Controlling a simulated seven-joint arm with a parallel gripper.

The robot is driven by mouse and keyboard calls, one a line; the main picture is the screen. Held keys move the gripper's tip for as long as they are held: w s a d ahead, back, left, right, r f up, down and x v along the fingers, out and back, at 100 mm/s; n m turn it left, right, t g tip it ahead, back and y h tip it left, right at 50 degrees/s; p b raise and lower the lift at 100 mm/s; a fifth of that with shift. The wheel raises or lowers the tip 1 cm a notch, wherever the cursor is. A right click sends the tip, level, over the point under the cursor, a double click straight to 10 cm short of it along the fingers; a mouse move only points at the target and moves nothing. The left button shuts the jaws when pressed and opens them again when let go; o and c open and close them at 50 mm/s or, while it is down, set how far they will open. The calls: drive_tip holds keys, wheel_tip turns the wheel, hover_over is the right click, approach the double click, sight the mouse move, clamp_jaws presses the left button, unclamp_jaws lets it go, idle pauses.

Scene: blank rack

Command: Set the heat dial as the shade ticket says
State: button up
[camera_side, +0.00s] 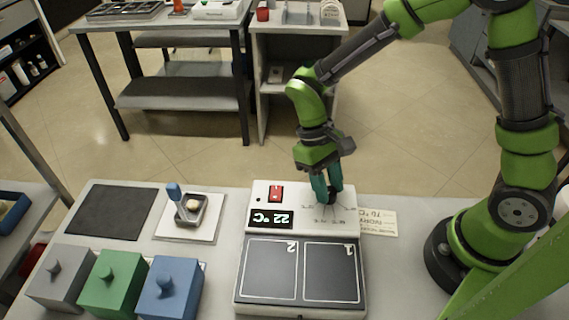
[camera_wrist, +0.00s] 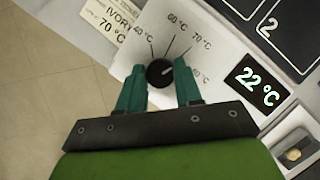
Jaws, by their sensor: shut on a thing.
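The heat dial (camera_wrist: 160,73) is a round black knob on a white panel. Its marks read 40, 60 and 70 °C, with one more at the right whose first digit is unclear. A faint light line on the knob seems to point right, near that last mark. My gripper (camera_wrist: 160,82) is shut on the dial, one teal finger on each side; in the side view my gripper (camera_side: 331,196) hides most of it. The shade ticket (camera_wrist: 112,22) reads IVORY, 70 °C; it also lies right of the unit in the side view (camera_side: 378,223). The display (camera_wrist: 257,86) reads 22 °C.
The unit has a red switch (camera_side: 275,193) and two dark plates (camera_side: 300,270) numbered 1 and 2. Left stand a white tray (camera_side: 188,230) with a blue-handled item, a dark mat (camera_side: 108,211), and grey, green and blue lidded boxes (camera_side: 170,290).

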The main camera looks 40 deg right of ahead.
drive_tip(key=o, duration=1)
drive_tip(key=v, duration=1.7)
drive_tip(key=s+d+r+m+t, duration=0.1)
drive_tip(key=s+d+t, duration=0.2)
drive_tip(key=t, duration=0.1)
drive_tip(key=s+d+r+m+t+y, duration=0.1)
drive_tip(key=s+d+t, duration=0.1)
drive_tip(key=s+t, duration=0.2)
drive_tip(key=s+d+r+m+t+y, duration=0.1)
drive_tip(key=s+d+m+t, duration=0.1)
drive_tip(key=s+d+t, duration=0.1)
drive_tip(key=shift+s+d+t, duration=0.35)
drive_tip(key=shift+s+t, duration=0.05)
drive_tip(key=shift+s, duration=0.2)
